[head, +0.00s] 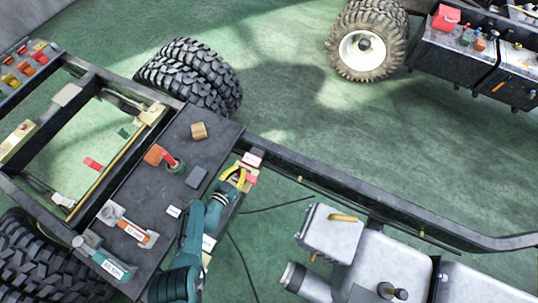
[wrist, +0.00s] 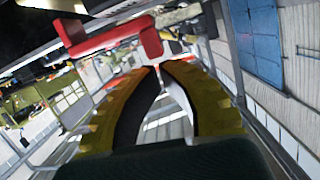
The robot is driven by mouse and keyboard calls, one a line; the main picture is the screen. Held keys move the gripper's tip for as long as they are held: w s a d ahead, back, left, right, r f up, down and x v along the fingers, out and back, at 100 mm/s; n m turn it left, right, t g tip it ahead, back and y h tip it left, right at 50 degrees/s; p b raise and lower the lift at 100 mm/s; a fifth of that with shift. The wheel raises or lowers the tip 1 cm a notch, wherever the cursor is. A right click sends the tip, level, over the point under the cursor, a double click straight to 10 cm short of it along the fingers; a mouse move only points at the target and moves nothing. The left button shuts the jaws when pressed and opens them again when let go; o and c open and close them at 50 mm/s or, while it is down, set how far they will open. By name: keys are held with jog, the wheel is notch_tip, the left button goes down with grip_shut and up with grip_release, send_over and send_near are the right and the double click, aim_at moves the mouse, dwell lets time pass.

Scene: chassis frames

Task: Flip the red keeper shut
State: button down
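The red keeper appears in the wrist view as a red bar (wrist: 108,39) with raised ends, just beyond and mostly left of my fingertips. My gripper (wrist: 160,68) has yellow fingers with dark inner pads; their tips come nearly together, with nothing seen held between them. In the head view my gripper (head: 238,175) is at the right edge of the dark chassis plate (head: 200,140), beside small red and white parts (head: 252,160). I cannot tell whether a fingertip touches the red bar. The keeper's hinge and its seat are not clear.
On the plate are a tan block (head: 198,131), a grey block (head: 197,176), an orange-red block (head: 155,155) and an orange-handled part (head: 133,231). A long dark frame rail (head: 340,196) runs right. Grey metal housings (head: 330,232) stand at the lower right.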

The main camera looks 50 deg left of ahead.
notch_tip(320, 180, up, 5)
jog(key=p, duration=0.5)
jog(key=f+p+v, duration=0.1)
jog(key=p+v, duration=0.3)
jog(key=v, duration=0.5)
jog(key=shift+s, duration=0.5)
jog(key=shift+d+r, duration=0.1)
